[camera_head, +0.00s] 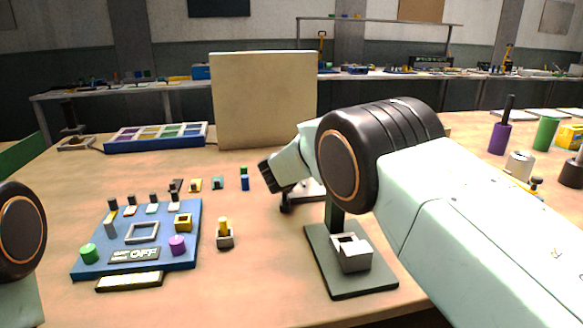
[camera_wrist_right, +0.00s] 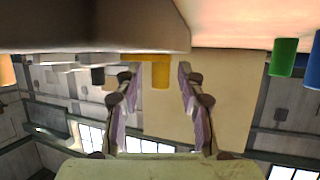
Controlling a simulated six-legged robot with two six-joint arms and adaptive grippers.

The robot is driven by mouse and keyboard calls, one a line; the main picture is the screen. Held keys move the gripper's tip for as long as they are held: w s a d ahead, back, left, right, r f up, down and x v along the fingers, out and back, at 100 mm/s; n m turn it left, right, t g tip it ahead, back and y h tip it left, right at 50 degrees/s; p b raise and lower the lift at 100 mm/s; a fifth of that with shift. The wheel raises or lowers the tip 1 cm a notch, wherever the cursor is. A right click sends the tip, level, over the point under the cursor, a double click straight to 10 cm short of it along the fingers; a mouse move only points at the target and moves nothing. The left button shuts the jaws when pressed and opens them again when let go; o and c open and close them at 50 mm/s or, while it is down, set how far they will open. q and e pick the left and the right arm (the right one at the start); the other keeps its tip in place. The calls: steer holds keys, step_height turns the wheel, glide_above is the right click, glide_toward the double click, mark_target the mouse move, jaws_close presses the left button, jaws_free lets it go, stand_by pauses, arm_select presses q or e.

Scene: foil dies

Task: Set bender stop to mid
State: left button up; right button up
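A dark green stand (camera_head: 350,282) with an upright post and a grey block (camera_head: 353,256) stands right of centre on the table. I cannot tell for sure whether it is the bender, and no stop marking is readable. My right arm hides the top of its post. My right gripper (camera_head: 274,190) is beyond the stand, low over the table, and partly hidden by its own arm. In the right wrist view my right gripper (camera_wrist_right: 156,82) has its fingers spread apart. A yellow piece (camera_wrist_right: 160,73) shows between the fingertips; contact is not visible. My left gripper is out of view.
A blue panel (camera_head: 83,262) with an OFF label, knobs and small posts lies at left. A small holder with a yellow peg (camera_head: 224,226) stands between panel and stand. A beige board (camera_head: 262,100) rises behind. Purple (camera_head: 499,139) and green (camera_head: 546,133) cylinders stand far right.

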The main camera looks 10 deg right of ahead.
steer(key=shift+s+a+r, duration=0.1)
steer(key=shift+s+r, duration=0.2)
steer(key=c, duration=0.4)
steer(key=shift+w+f, duration=0.1)
jaws_close()
